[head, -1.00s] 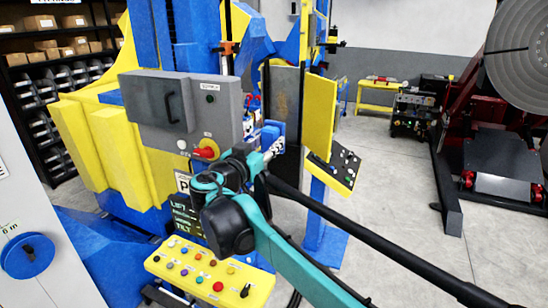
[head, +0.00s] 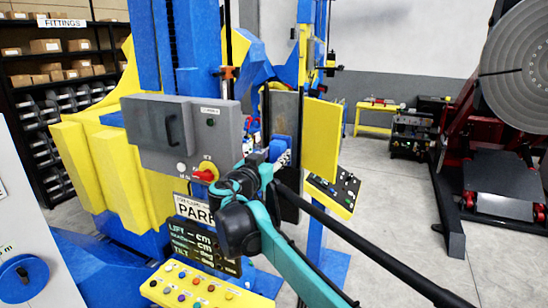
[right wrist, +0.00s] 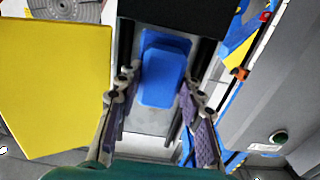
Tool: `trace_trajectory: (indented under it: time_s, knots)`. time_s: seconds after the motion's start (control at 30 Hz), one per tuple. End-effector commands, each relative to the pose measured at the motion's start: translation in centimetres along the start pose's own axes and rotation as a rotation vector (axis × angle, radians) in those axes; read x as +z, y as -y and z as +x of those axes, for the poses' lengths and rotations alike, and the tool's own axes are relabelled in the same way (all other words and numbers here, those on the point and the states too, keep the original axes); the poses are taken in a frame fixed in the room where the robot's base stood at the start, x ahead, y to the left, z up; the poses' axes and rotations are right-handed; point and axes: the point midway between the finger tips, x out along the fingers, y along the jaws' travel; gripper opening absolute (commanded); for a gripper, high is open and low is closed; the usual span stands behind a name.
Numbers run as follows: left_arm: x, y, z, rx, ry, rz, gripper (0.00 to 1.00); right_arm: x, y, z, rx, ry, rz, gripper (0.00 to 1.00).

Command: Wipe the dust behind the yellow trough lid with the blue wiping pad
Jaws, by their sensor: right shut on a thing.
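The yellow trough lid (head: 321,140) stands upright as a flat panel on the blue and yellow machine. It fills the left of the right wrist view (right wrist: 55,90). My right gripper (head: 281,160) is just left of the lid, beside the narrow opening behind it. Its two fingers (right wrist: 158,115) are shut on the blue wiping pad (right wrist: 163,70), which also shows small in the head view (head: 284,147). I cannot tell whether the pad touches a surface. The dust cannot be made out. My left gripper is out of view.
A grey control box (head: 180,135) with a red-yellow switch stands left of my right arm. A yellow button panel (head: 205,288) lies below, and a dark panel with buttons (head: 333,192) sits below the lid. Open floor (head: 400,215) lies to the right.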

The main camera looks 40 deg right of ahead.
Motion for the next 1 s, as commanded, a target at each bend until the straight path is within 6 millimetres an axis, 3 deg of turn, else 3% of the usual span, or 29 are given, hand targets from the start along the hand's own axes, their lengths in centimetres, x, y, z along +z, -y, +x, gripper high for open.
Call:
trace_trajectory:
  time_s: [1.0]
  knots:
    - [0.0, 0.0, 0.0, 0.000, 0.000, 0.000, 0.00, 0.0, 0.0, 1.0, 0.001, 0.000, 0.000, 0.14]
